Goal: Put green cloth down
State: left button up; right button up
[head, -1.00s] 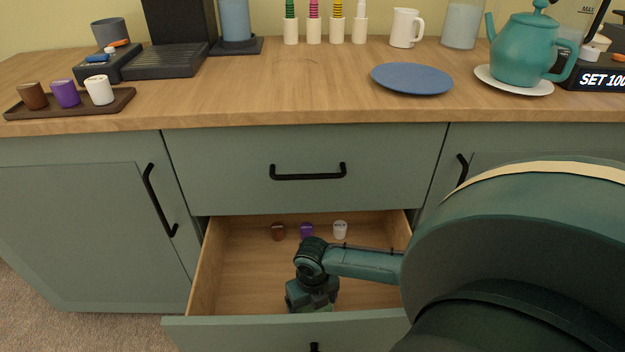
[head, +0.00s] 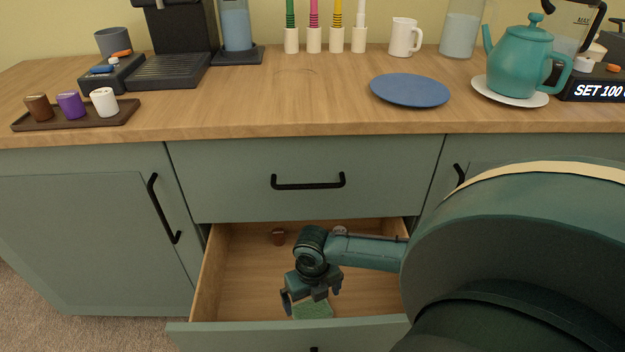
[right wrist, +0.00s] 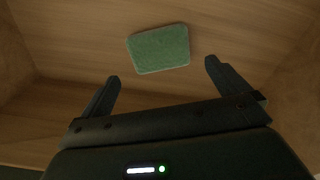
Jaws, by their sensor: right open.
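The green cloth (head: 313,310) is a small folded rectangle lying on the floor of the open drawer (head: 240,275), near its front panel. In the right wrist view the green cloth (right wrist: 159,49) lies flat on the wood, apart from both fingers. My right gripper (head: 311,296) is inside the drawer, just above and behind the cloth. It is open and empty, and its spread fingers also show in the right wrist view (right wrist: 164,75). My left gripper is not in view.
A brown capsule (head: 279,237) stands at the drawer's back; a white one (head: 340,230) is mostly hidden by my arm. The counter above holds a blue plate (head: 410,90), teal teapot (head: 522,55), white mug (head: 404,37) and capsule tray (head: 75,115). The drawer's left side is clear.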

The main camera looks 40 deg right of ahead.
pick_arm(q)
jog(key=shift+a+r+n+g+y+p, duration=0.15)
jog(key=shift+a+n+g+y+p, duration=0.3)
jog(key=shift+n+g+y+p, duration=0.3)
pick_arm(e)
notch_tip(320, 180, up, 6)
jog(key=shift+r, duration=0.2)
